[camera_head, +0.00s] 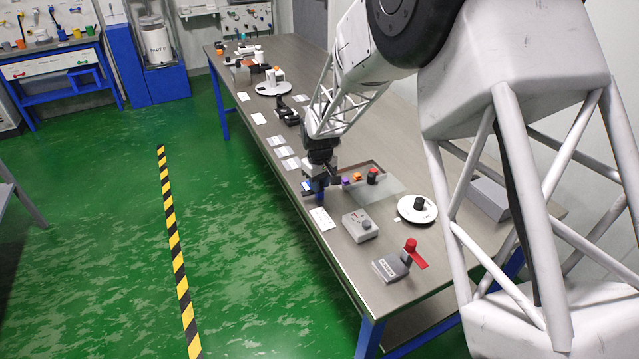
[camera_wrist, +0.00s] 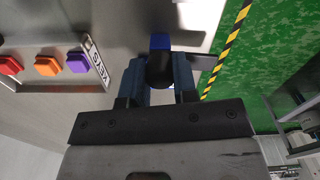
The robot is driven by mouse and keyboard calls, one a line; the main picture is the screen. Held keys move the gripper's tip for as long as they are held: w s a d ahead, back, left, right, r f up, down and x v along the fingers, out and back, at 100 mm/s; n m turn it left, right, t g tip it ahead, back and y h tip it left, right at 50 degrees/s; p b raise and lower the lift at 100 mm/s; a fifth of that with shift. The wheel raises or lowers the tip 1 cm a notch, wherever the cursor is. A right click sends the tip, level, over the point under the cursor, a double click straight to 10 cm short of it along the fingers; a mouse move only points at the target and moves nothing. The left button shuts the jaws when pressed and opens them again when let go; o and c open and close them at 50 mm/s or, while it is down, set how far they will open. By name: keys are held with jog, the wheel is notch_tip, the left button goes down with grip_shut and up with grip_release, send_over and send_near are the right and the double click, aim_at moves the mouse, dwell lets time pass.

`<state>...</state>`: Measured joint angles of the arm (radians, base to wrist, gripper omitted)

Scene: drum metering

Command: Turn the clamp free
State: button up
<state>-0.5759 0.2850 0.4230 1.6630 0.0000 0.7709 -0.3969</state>
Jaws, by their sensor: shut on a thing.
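My gripper (camera_head: 316,188) is low over the near left edge of the long grey table. In the wrist view its two dark fingers (camera_wrist: 160,85) are shut on a black rounded knob. This knob appears to be part of the clamp (camera_wrist: 160,70), with a blue piece (camera_wrist: 160,41) just beyond it. A grey bar reaches right from there towards the table edge. In the head view a little blue shows at the fingers, and the gripper hides most of the clamp. I cannot tell how far the clamp is turned.
A tray labelled KEYS (camera_wrist: 92,60) with purple, orange and red pieces lies beside my gripper. A grey box with a knob (camera_head: 360,226), a white round dial (camera_head: 417,209) and a red-handled device (camera_head: 393,266) stand nearer the camera. White cards lie along the table's left edge.

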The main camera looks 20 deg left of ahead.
jog(key=shift+n, duration=0.5)
jog(key=o, duration=0.9)
jog(key=shift+r, duration=3.9)
jog(key=shift+d, duration=0.1)
